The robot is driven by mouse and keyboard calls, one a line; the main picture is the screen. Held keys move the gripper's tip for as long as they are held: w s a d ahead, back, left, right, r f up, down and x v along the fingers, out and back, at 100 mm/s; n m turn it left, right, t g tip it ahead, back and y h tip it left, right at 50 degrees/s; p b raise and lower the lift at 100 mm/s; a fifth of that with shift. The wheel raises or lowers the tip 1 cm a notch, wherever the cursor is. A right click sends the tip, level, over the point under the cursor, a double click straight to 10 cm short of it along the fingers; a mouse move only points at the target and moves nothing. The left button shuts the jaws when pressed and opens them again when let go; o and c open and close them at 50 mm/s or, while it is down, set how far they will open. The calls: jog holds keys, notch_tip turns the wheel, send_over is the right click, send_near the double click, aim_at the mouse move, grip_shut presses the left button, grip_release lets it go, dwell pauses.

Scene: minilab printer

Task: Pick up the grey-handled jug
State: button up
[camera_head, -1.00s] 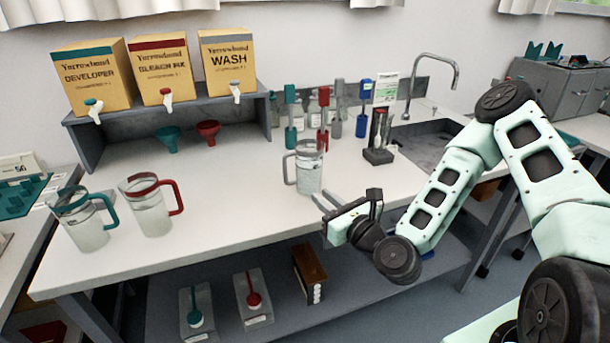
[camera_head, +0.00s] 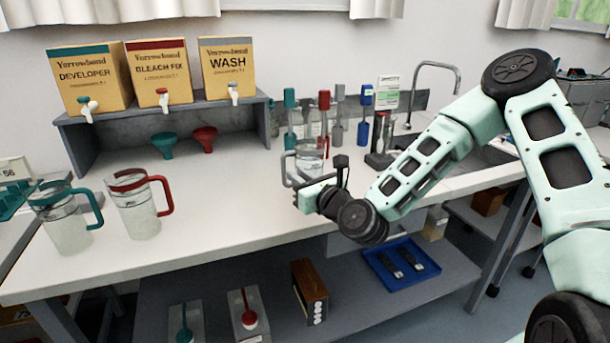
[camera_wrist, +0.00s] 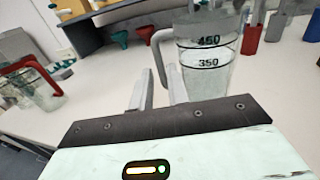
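The grey-handled jug (camera_head: 310,158) is a clear jug standing upright on the white bench, its grey handle on the left side. In the wrist view the jug (camera_wrist: 207,62) shows level marks 450 and 350, and its handle (camera_wrist: 158,50) rises just beyond the fingertips. My gripper (camera_wrist: 160,78) is open and empty, its two fingers a short gap apart, pointing at the handle. The right finger overlaps the lower handle in this view; I cannot tell if they touch. In the head view my gripper (camera_head: 312,185) is in front of the jug and hides its lower part.
A teal-handled jug (camera_head: 62,222) and a red-handled jug (camera_head: 137,207) stand at the left. Behind are funnels, boxes with taps on a shelf (camera_head: 90,150), and several coloured paddles (camera_head: 323,115). A sink (camera_head: 480,145) is at the right. The bench's middle is clear.

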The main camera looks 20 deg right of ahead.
aim_at(285, 167)
jog(key=shift+p+x, duration=0.6)
jog(key=shift+x, duration=2.95)
jog(key=shift+s+a, duration=0.1)
jog(key=shift+a, duration=0.05)
grip_shut()
